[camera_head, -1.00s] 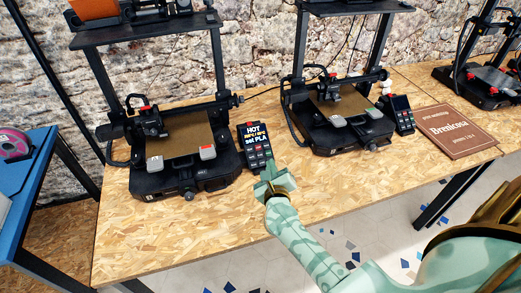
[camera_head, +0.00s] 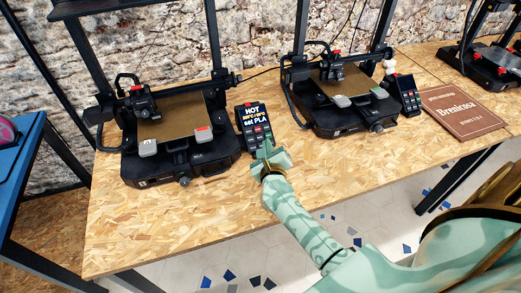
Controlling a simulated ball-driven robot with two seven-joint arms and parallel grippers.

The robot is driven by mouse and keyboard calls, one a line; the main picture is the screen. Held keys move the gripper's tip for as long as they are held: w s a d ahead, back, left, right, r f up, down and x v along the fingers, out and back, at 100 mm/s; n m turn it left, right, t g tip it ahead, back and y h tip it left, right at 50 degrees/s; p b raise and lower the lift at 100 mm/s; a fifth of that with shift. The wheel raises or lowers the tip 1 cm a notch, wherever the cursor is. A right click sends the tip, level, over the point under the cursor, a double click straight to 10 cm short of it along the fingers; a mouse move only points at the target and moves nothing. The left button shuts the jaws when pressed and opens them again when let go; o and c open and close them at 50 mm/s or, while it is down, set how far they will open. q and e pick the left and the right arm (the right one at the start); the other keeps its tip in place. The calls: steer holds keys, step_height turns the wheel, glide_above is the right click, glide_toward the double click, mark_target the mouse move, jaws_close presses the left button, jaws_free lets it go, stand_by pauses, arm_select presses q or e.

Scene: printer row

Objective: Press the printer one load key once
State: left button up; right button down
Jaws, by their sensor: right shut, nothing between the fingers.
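The left printer (camera_head: 180,167) stands on the wooden table, black with a tan bed. Its control box (camera_head: 253,122) sits at its right side; the lit screen reads "HOT" and "set PLA", with rows of keys below. My right gripper (camera_head: 267,152) is shut and empty, with its fingertips at the lower edge of this control box. The fingers hide part of the lower keys, and I cannot tell whether they touch one. Which key is the load key is too small to read. My left gripper is not in view.
A second printer (camera_head: 345,112) with its own control box (camera_head: 405,93) stands to the right. A brown "Brenkosa" board (camera_head: 461,112) lies beyond it, and a third printer (camera_head: 495,70) stands at the far right. The table front (camera_head: 170,235) is clear. A blue surface (camera_head: 20,180) stands at left.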

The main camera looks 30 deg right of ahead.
steer(key=f, duration=0.1)
steer(key=w+b, duration=0.1)
steer(key=f, duration=0.1)
steer(key=shift+w+d+f+b, duration=0.25)
steer(key=shift+w+f+b, duration=0.05)
steer(key=shift+w+b, duration=0.1)
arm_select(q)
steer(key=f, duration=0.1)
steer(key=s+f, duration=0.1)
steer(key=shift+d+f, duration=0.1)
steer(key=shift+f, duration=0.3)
arm_select(e)
steer(key=shift+w+f, duration=0.1)
steer(key=shift+w, duration=0.1)
stand_by(0.9)
arm_select(q)
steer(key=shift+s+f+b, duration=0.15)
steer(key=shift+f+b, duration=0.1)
steer(key=shift+b, duration=0.2)
arm_select(e)
steer(key=shift+w+d+f, duration=0.1)
steer(key=shift+w+f, duration=0.15)
steer(key=shift+f, duration=0.1)
